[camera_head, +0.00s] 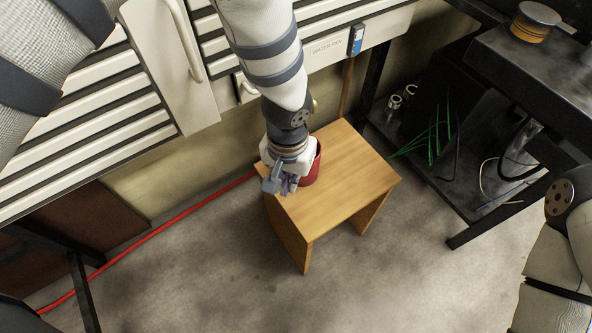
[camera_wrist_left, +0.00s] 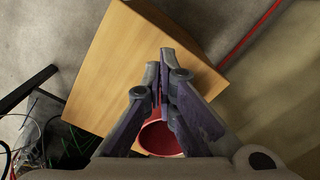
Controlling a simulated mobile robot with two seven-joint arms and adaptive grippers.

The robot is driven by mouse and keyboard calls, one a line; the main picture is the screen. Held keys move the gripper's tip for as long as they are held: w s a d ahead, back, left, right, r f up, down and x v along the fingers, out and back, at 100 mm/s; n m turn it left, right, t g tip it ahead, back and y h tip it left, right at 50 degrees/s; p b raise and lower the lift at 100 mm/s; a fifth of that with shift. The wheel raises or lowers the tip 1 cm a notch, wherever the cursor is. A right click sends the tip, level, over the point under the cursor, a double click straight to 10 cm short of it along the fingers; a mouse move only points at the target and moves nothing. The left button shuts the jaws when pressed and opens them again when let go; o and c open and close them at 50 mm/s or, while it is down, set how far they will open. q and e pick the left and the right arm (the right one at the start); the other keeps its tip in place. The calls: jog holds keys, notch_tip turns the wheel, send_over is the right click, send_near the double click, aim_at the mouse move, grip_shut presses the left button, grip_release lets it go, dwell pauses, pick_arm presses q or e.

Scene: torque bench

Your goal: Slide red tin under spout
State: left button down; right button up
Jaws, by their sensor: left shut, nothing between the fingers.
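The red tin (camera_head: 313,170) stands on the wooden stool (camera_head: 345,185), near its back left side, partly hidden behind my left gripper. My left gripper (camera_head: 281,188) is shut and empty, pointing down close beside the tin at the stool's left edge. In the left wrist view the closed fingertips (camera_wrist_left: 164,58) are over the stool top, and the tin (camera_wrist_left: 160,138) shows below and behind the fingers. I cannot tell whether the gripper touches the tin. No spout can be made out clearly; my left arm covers part of the panel above the stool. My right gripper is out of view.
A white slatted cabinet with a panel marked "WATER PAN" (camera_head: 328,47) stands behind the stool. A red hose (camera_head: 165,225) runs along the floor at left. A dark metal bench (camera_head: 535,75) stands at right. The stool's front half is clear.

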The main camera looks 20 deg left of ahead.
aim_at(297, 196)
pick_arm(q)
jog(key=f, duration=0.3)
jog(key=f+b, duration=0.1)
jog(key=f, duration=0.2)
jog(key=f+b, duration=0.1)
jog(key=f, duration=0.3)
jog(key=shift+s+f, duration=0.1)
jog(key=shift+s, duration=0.25)
jog(key=w, duration=0.3)
jog(key=shift+d+r, duration=0.1)
jog(key=shift+r, duration=0.15)
jog(key=shift+w+r, duration=0.1)
jog(key=shift+w, duration=0.55)
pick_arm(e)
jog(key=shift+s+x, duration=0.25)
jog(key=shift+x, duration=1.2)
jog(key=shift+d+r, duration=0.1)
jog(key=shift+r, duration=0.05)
